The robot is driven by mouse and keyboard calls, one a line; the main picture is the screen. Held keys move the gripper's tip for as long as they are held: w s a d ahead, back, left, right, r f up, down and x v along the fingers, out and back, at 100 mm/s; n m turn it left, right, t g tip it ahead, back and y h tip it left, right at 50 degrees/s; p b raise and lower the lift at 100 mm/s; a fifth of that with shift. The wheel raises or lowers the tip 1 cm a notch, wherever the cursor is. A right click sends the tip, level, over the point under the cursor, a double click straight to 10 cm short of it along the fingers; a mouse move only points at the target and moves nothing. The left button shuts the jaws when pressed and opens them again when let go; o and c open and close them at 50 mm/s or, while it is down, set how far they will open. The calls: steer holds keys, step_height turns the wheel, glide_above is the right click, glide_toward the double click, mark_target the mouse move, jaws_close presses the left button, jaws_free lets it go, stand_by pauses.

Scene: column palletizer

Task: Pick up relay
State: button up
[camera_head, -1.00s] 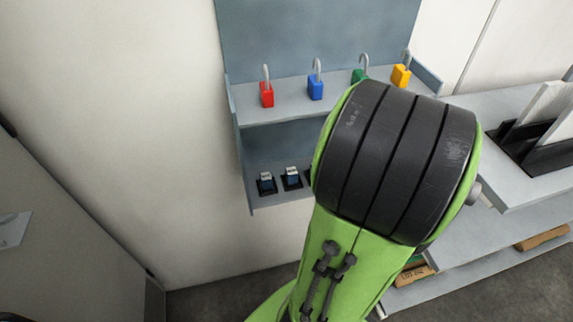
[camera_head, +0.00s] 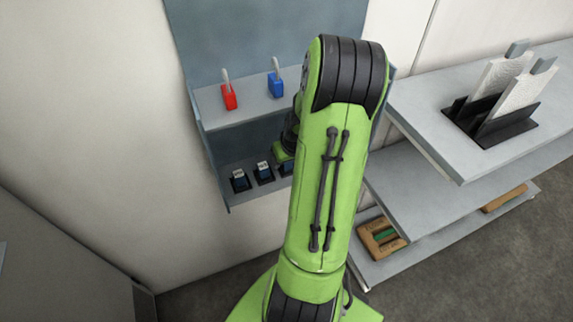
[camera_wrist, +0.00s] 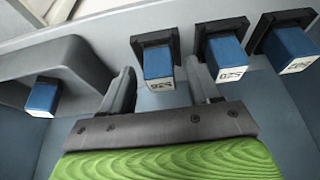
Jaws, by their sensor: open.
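Blue relays with white labelled ends sit in black sockets on the lower shelf. In the head view two show clearly, a left relay (camera_head: 239,181) and a middle relay (camera_head: 263,173), with a third relay (camera_head: 286,168) partly hidden by my arm. In the wrist view one relay (camera_wrist: 158,69) lies between the fingers of my gripper (camera_wrist: 161,72), which is open. Two more relays (camera_wrist: 228,60) (camera_wrist: 290,48) stand to the right. Another blue relay (camera_wrist: 42,97) is in a grey tray (camera_wrist: 75,57) at the left. My fingertips are hidden in the head view.
Red (camera_head: 229,96) and blue (camera_head: 275,86) padlocks stand on the upper shelf (camera_head: 245,107) above the relays. At the right, a bench (camera_head: 450,150) holds a black rack (camera_head: 495,125) with white plates.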

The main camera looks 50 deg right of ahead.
steer(key=shift+c, duration=0.7)
steer(key=c, duration=0.9)
steer(key=shift+r, duration=0.1)
steer(key=shift+s+a+r, duration=0.1)
steer(key=shift+s+r, duration=0.15)
steer(key=shift+s+a+r, duration=1.15)
steer(key=shift+s+r, duration=0.1)
steer(key=shift+s, duration=0.7)
steer(key=shift+s+a+r, duration=1.2)
steer(key=shift+s, duration=0.7)
steer(key=shift+s+a+r, duration=1.15)
steer(key=shift+s+r, duration=0.1)
steer(key=shift+s, duration=0.7)
